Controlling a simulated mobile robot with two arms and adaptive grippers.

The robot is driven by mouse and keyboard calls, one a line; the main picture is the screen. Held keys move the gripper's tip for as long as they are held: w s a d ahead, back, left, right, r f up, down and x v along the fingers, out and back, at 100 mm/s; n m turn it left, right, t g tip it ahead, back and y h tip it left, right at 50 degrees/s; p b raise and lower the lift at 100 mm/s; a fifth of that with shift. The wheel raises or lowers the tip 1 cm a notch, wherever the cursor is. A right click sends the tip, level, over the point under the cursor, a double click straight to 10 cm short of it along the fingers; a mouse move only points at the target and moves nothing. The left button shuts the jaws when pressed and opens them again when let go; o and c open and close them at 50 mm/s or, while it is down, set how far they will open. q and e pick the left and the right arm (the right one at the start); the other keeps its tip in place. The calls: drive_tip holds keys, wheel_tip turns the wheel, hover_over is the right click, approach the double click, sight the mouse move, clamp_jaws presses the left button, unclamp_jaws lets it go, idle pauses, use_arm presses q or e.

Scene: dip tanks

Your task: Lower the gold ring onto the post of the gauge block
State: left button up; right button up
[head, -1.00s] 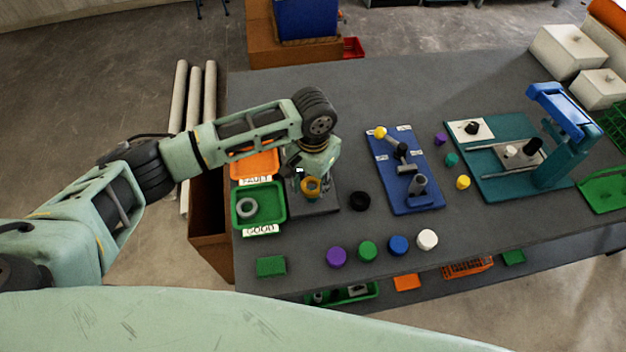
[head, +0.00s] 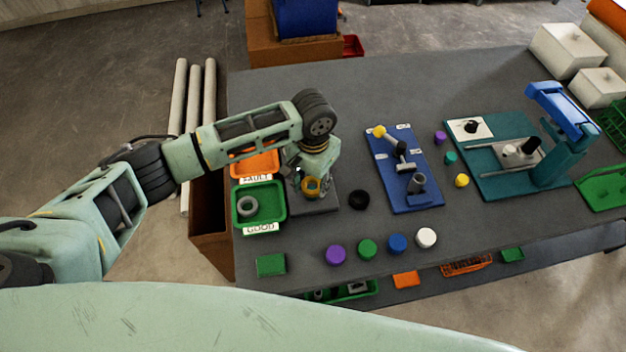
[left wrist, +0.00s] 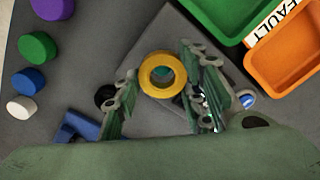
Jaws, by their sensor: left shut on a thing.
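The gold ring (head: 312,186) is between the fingers of my left gripper (head: 309,179), above the grey gauge block (head: 326,206). In the left wrist view the ring (left wrist: 148,85) lies flat to the camera between the fingertips (left wrist: 162,80), with the grey block (left wrist: 172,30) behind it. A bit of teal shows through the ring's hole; I cannot tell whether it is the post. The gripper hides much of the block in the head view, and the gap between ring and post cannot be read. My right gripper is not in view.
Left of the block are a green tray (head: 279,214) with a grey ring (head: 246,206) and an orange tray (head: 258,163). A black disc (head: 358,200) lies close on the right, then a blue fixture board (head: 388,182). Several coloured cylinders stand along the front.

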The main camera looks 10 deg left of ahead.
use_arm(q)
drive_tip(key=shift+f+b, duration=0.3)
drive_tip(key=shift+f, duration=0.7)
idle(0.4)
drive_tip(key=o, duration=1.4)
drive_tip(key=shift+o, duration=0.4)
drive_tip(key=o, duration=0.4)
drive_tip(key=shift+o, duration=0.2)
wheel_tip(320, 180, up, 3)
drive_tip(key=p, duration=0.3)
drive_tip(key=shift+p, duration=0.3)
drive_tip(key=shift+r+p, duration=0.45)
drive_tip(key=shift+r, duration=2)
